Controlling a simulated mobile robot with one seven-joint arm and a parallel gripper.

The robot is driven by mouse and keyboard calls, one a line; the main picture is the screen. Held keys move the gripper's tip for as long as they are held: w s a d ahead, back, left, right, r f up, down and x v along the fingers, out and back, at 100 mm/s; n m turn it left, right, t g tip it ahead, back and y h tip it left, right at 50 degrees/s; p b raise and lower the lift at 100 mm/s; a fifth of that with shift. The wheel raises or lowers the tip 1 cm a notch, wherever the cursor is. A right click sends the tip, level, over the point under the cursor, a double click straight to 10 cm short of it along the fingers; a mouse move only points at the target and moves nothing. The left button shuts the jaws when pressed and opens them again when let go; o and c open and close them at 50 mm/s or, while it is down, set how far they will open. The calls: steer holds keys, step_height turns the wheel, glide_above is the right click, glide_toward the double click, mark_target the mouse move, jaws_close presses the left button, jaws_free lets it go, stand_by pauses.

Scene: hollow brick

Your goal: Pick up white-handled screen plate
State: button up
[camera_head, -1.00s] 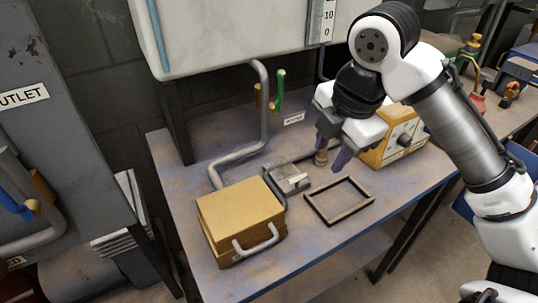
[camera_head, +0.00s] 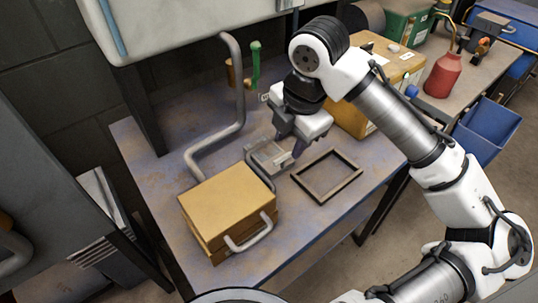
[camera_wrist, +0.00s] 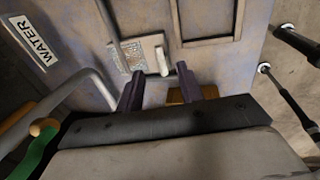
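The screen plate (camera_head: 268,157) is a small grey plate lying on the workbench, between the yellow box and the dark frame. In the wrist view the plate (camera_wrist: 135,58) shows a speckled mesh area and a short white handle (camera_wrist: 162,62) standing on its right part. My gripper (camera_head: 289,147) is above the plate, pointing down, and partly hides it. In the wrist view my gripper (camera_wrist: 160,72) has its two dark fingers spread with nothing between them. The white handle appears between the fingertips in that picture, but the remaining height is hard to tell.
A yellow box (camera_head: 225,200) with a grey handle sits at the bench's front left. An empty dark frame (camera_head: 327,176) lies right of the plate. A grey pipe (camera_head: 239,90) bends down behind. A yellow device (camera_head: 352,115) stands behind my arm.

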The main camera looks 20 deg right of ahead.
mark_target(287, 156)
steer(key=f, duration=0.5)
steer(key=shift+w+f, duration=0.1)
steer(key=shift+w, duration=0.3)
jaws_close()
